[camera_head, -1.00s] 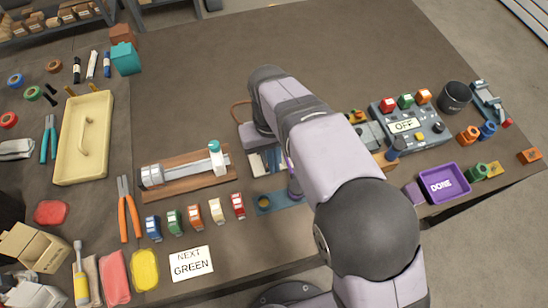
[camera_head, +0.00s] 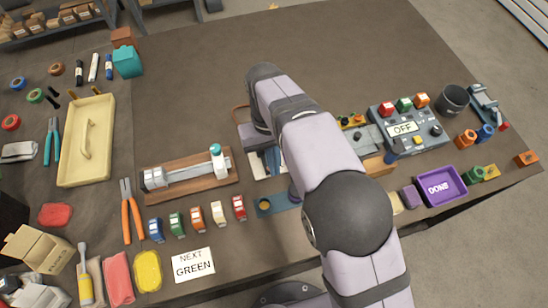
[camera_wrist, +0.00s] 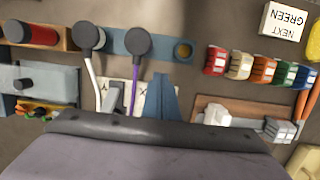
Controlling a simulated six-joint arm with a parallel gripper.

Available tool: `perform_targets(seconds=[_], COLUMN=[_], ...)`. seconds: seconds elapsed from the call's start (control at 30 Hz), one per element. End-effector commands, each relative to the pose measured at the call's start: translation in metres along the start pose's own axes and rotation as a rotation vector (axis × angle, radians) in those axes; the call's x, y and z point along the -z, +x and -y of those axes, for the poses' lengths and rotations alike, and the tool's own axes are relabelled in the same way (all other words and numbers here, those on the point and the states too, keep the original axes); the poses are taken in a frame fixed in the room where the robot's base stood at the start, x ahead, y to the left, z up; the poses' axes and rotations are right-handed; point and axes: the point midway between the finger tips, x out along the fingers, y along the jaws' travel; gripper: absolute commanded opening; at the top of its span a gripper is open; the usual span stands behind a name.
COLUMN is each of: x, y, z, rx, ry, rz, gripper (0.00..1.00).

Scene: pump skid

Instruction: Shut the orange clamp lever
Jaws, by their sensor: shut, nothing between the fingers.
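I cannot make out a clear orange clamp lever in either view. A small orange, yellow and black piece (camera_wrist: 38,109) lies beside a grey-blue plate (camera_wrist: 50,80) at the left of the wrist view. In the head view it shows partly behind my arm (camera_head: 352,120), and I cannot tell if it is the lever. In the head view my arm hides much of the middle.
Grey knobs (camera_wrist: 138,41) with white and purple cables stand near my gripper. A wooden base with a grey bar and teal-topped knob (camera_head: 216,150) is to the left. The control box reading OFF (camera_head: 402,128) and purple DONE tray (camera_head: 462,184) are to the right. The table's far middle is clear.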

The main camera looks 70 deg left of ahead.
Motion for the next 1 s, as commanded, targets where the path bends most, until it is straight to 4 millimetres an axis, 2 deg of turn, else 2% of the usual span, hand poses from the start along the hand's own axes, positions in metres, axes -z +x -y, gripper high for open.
perform_targets(seconds=[0.03, 0.47, 1.0], x=[0.059, 0.058, 0.044], y=[0.017, 0.012, -0.025], z=[-0.001, -0.002, -0.001], rx=[0.000, 0.000, 0.003], ry=[-0.004, -0.002, 0.000], rz=[-0.218, -0.218, -0.217], gripper=[0.00, 0.00, 0.00])
